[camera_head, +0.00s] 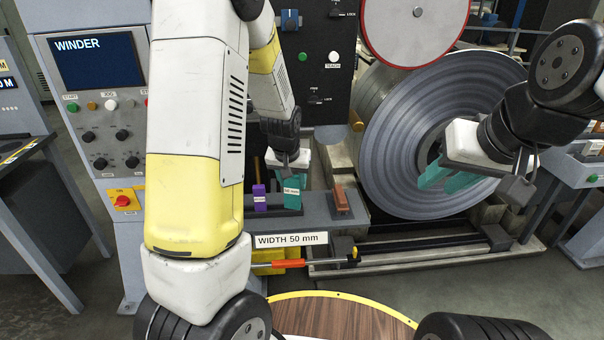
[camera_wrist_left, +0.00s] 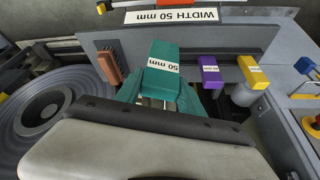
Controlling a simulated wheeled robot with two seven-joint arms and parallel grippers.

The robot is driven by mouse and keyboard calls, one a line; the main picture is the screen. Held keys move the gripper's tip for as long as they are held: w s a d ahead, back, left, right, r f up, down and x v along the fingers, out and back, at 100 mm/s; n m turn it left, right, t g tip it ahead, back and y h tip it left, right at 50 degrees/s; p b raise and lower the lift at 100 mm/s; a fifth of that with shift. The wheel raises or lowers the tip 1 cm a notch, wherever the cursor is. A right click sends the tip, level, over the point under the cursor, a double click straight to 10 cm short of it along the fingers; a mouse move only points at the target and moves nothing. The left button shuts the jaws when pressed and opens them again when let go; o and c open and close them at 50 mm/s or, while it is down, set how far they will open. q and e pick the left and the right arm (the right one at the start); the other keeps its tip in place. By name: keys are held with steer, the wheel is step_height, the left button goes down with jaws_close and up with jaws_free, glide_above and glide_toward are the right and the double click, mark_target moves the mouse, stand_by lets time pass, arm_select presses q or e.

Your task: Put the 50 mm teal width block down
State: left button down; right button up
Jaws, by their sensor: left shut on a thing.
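The teal width block, labelled 50 mm, shows in the left wrist view (camera_wrist_left: 163,60) and in the head view (camera_head: 291,198). My left gripper (camera_head: 291,178) is shut on it, its teal fingers on either side of the block in the left wrist view. The block is upright at the grey block rack (camera_head: 318,208), between a purple block (camera_head: 260,198) and a brown block (camera_head: 341,199). I cannot tell whether its underside touches the rack. My right gripper (camera_head: 447,180) hangs empty in front of the steel coil, its teal fingers apart.
A WIDTH 50 mm sign (camera_head: 291,239) is on the rack's front. A yellow block (camera_wrist_left: 252,72) stands beyond the purple one in the left wrist view. The large steel coil (camera_head: 400,140) is to the right, the winder panel (camera_head: 100,120) to the left.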

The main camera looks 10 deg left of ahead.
arm_select(q)
steer(key=w+a+r+m, duration=0.1)
steer(key=w+a, duration=0.1)
steer(key=w, duration=0.6)
steer(key=shift+a+r+h, duration=0.2)
steer(key=shift+r+h, duration=0.05)
steer(key=shift+h, duration=0.05)
step_height(320, 180, down, 8)
stand_by(0.8)
steer(key=c, duration=0.6)
jaws_free()
steer(key=shift+c, duration=0.2)
steer(key=shift+r, duration=0.1)
steer(key=v, duration=0.7)
steer(key=shift+s+r, duration=0.2)
steer(key=shift+r, duration=0.05)
